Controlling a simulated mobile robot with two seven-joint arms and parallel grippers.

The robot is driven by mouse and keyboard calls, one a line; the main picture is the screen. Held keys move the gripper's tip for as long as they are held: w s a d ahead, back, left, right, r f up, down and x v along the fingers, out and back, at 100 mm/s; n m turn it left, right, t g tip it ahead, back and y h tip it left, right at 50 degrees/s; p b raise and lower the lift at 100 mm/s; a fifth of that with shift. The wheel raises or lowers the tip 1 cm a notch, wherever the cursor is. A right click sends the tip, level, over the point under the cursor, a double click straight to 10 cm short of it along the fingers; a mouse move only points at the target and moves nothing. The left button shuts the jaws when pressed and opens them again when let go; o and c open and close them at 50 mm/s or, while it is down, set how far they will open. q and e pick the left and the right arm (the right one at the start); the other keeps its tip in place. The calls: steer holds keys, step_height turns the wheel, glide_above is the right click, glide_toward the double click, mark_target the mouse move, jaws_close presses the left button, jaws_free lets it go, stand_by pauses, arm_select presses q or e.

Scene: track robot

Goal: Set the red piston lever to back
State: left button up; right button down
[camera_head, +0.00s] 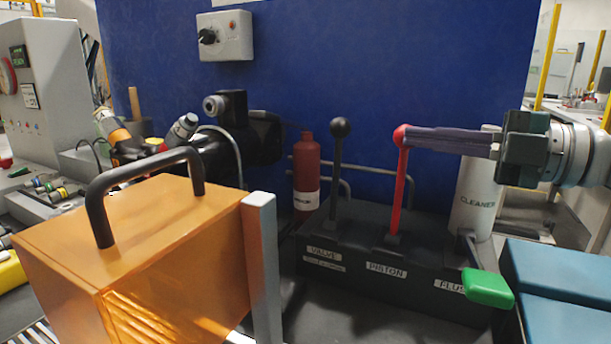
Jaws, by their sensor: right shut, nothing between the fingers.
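The red piston lever (400,190) stands nearly upright on a black lever box (400,292), above the label PISTON. Its red knob is at the top. My right gripper (412,138) comes in from the right with long dark fingers. The fingers are shut, with their tips at the knob of the red lever; whether they touch it, I cannot tell. My left gripper is not in view.
A black valve lever (338,180) stands upright to the left. The green flush handle (487,288) is tipped toward the front. A white cleaner bottle (473,205) and a red bottle (306,170) stand behind. An orange case (150,250) fills the front left.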

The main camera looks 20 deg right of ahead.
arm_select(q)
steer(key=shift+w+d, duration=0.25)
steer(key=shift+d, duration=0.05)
arm_select(e)
steer(key=shift+w+d+m, duration=0.75)
steer(key=shift+d+m, duration=0.15)
steer(key=shift+d, duration=0.05)
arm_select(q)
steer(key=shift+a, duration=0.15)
arm_select(e)
steer(key=shift+d, duration=0.1)
